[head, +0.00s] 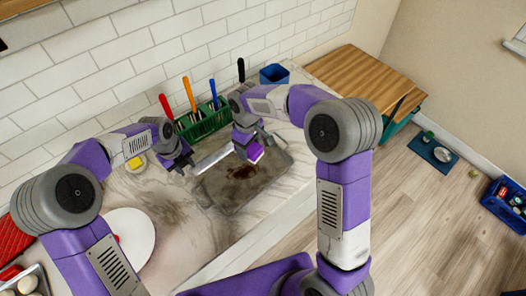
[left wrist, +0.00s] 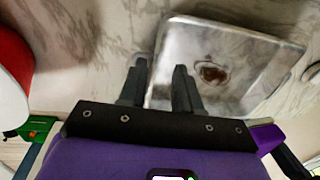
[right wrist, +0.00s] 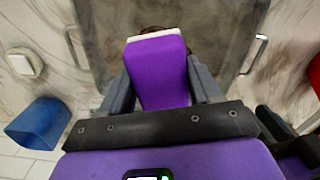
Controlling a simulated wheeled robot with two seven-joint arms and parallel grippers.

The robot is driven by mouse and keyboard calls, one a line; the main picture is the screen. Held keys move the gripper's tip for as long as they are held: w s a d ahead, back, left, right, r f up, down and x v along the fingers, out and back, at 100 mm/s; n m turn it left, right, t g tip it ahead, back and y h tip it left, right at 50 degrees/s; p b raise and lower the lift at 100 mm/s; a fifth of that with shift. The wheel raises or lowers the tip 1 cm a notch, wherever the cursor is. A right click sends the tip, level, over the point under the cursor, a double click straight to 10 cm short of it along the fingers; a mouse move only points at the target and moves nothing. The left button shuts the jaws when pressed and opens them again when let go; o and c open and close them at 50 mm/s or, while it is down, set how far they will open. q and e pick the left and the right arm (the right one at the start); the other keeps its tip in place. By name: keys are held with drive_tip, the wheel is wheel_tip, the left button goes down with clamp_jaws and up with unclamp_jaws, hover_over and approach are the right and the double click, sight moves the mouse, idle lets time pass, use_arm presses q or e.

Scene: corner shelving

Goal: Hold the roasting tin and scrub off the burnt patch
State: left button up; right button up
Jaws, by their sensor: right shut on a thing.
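The grey roasting tin (head: 226,200) lies on the marble counter, with a dark brown burnt patch (head: 243,172) near its middle; the patch also shows in the left wrist view (left wrist: 212,73). My right gripper (head: 246,142) is shut on a purple scrubber (right wrist: 158,75) with a white end, held over the tin. In the right wrist view the scrubber hides most of the patch; I cannot tell whether it touches the tin. My left gripper (left wrist: 160,65) is open and empty at the tin's left end, one finger overlapping the tin in view.
A green caddy (head: 208,122) with several coloured-handled utensils stands against the tiled wall, a blue container (head: 274,74) right of it. A yellow item (head: 136,162) lies left of my left gripper. A white plate (head: 130,236) is at front left. The counter's front edge is close to the tin.

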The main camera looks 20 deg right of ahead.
drive_tip(key=shift+w+a+f+n, duration=0.2)
drive_tip(key=shift+w+a+n, duration=0.3)
drive_tip(key=shift+n, duration=0.1)
drive_tip(key=shift+w+a+f+n, duration=0.2)
drive_tip(key=shift+w+a+n, duration=0.15)
drive_tip(key=shift+a+n, duration=0.2)
drive_tip(key=shift+w+a+f+n, duration=0.15)
drive_tip(key=shift+w+a+n, duration=0.05)
drive_tip(key=shift+n, duration=0.15)
drive_tip(key=shift+w, duration=0.1)
use_arm(q)
drive_tip(key=f, duration=0.4)
drive_tip(key=d+f, duration=0.1)
drive_tip(key=f, duration=0.6)
drive_tip(key=shift+w+d+f, duration=0.25)
drive_tip(key=shift+f, duration=0.15)
clamp_jaws()
drive_tip(key=shift+c, duration=0.4)
unclamp_jaws()
